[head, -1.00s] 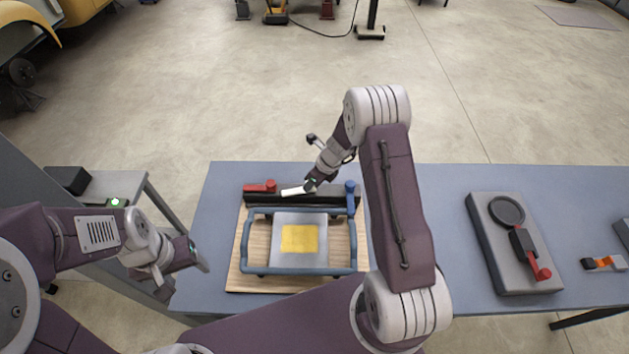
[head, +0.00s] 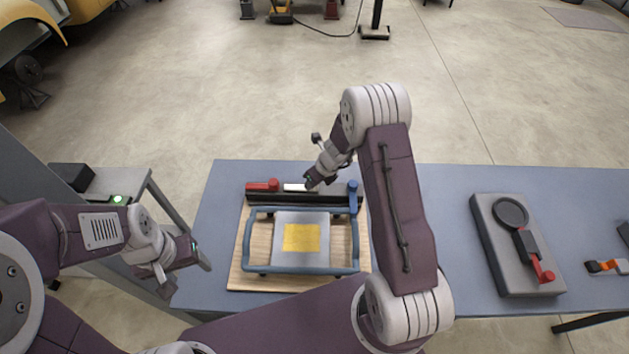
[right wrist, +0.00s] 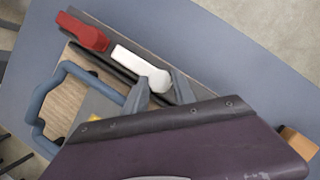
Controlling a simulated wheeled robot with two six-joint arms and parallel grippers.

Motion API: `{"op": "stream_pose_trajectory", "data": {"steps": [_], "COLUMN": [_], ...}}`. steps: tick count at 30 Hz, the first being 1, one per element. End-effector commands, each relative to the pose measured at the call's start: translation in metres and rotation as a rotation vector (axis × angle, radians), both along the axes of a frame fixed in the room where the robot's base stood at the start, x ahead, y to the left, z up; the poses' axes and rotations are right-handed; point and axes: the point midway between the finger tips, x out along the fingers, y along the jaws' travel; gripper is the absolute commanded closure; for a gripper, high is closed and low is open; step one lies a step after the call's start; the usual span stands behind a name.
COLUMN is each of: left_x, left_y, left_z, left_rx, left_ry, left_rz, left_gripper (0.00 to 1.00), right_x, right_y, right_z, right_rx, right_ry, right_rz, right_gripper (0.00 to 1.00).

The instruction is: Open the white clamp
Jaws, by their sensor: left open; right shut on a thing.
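The white clamp (head: 296,187) is a short white lever at the back of the wooden board, beside a red clamp lever (head: 262,185). In the right wrist view the white clamp (right wrist: 140,68) lies roughly in line with the red lever (right wrist: 82,31), its rounded end between my fingers. My right gripper (head: 310,182) is shut on the white clamp's rounded end; it also shows in the right wrist view (right wrist: 160,88). The arm hides part of the clamp's right side in the head view. My left gripper (head: 188,270) is open and empty, left of the table.
A blue frame (head: 300,271) with a grey plate and yellow patch sits on the wooden board (head: 236,272). A blue knob (head: 353,188) stands at its back right. A grey fixture (head: 518,275) with a red handle lies farther right. The blue table (head: 440,200) is clear between.

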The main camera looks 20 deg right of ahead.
Motion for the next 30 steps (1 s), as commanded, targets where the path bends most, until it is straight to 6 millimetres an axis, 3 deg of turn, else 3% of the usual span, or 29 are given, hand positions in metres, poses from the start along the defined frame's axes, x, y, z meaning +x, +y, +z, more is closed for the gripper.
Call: {"op": "stream_pose_trajectory", "data": {"steps": [1,2,3,4,14,24,30], "left_x": [0.000,0.000,0.000,0.000,0.000,0.000,0.000], "left_y": [0.000,0.000,0.000,0.000,0.000,0.000,0.000], "left_z": [0.000,0.000,0.000,0.000,0.002,0.026,0.030], "left_rx": [0.000,0.000,0.000,0.000,0.000,0.000,0.000], "left_ry": [0.000,0.000,0.000,0.000,0.000,0.000,0.000], "left_rz": [0.000,0.000,0.000,0.000,0.000,0.000,0.000], "left_gripper": [0.34,0.34,0.34,0.34,0.34,0.34,0.34], "right_x": [0.002,0.002,0.002,0.002,0.000,-0.024,-0.031], "right_y": [-0.001,-0.001,-0.001,-0.001,-0.001,-0.012,-0.014], "right_z": [0.002,0.002,0.002,0.002,0.005,0.071,0.085], "right_rx": [0.000,0.000,0.000,0.000,0.000,0.000,0.001], "right_ry": [-0.004,-0.004,-0.004,-0.004,-0.002,-0.004,-0.002], "right_rz": [-0.004,-0.004,-0.004,-0.004,-0.001,-0.003,-0.002], "right_gripper": [1.00,0.63,0.52,0.47,0.47,0.47,0.47]}}
